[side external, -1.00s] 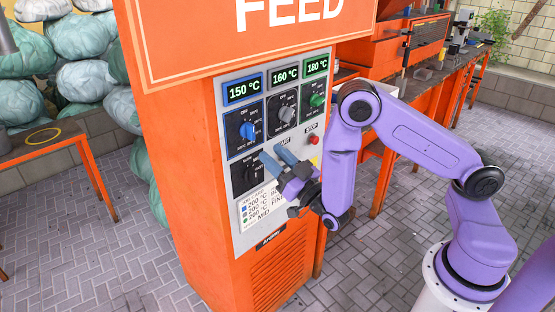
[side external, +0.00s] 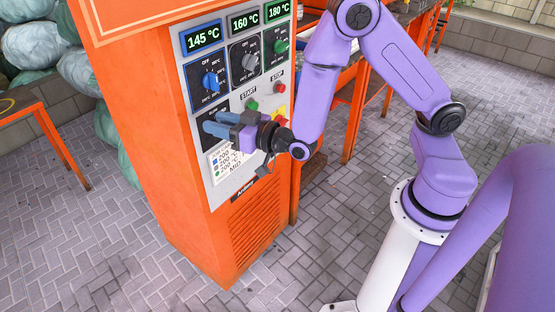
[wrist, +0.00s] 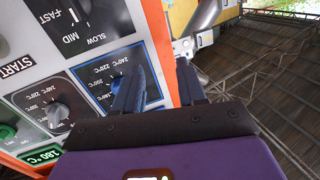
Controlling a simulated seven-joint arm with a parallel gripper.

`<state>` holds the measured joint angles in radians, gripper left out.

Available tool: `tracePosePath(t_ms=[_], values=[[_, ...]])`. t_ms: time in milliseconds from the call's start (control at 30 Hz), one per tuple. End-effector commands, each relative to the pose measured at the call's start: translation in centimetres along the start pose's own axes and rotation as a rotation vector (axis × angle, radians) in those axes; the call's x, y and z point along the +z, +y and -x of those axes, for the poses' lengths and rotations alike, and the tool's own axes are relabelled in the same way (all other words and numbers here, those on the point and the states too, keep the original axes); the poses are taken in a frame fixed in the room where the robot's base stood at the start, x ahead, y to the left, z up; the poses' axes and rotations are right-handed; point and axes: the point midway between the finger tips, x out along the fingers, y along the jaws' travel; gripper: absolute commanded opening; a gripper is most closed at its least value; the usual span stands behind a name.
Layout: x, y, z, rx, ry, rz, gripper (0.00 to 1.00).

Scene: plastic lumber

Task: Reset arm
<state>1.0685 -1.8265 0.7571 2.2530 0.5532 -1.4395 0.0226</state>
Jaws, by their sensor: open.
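My gripper (side external: 213,122) is open and empty in front of the lower left of the control panel, covering most of the speed dial in the side view. In the wrist view my two fingers (wrist: 160,77) stand apart with nothing between them. Above the gripper is the blue dial (side external: 210,82) under a display (side external: 203,37) reading 145 °C. To its right are the grey dial (side external: 250,62), with a 160 °C display (side external: 245,21), and the green dial (side external: 281,46), with a 180 °C display (side external: 277,11). The blue dial is partly hidden behind a finger in the wrist view.
The green START button (side external: 252,104) and red STOP button (side external: 279,88) are right of the gripper. A settings card (side external: 224,166) is below it. The orange cabinet (side external: 200,235) stands on paving; an orange-legged table (side external: 60,150) is at the left.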

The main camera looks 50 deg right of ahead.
Motion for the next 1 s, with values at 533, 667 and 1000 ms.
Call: tracePosePath(t_ms=[533,667,1000], values=[[1.3,-10.2,9.8,-0.420,-0.704,0.084,0.40],[1.3,-10.6,13.8,-0.501,-0.858,0.168,0.40],[0.0,-6.7,24.4,-0.639,-1.219,0.480,0.40]])
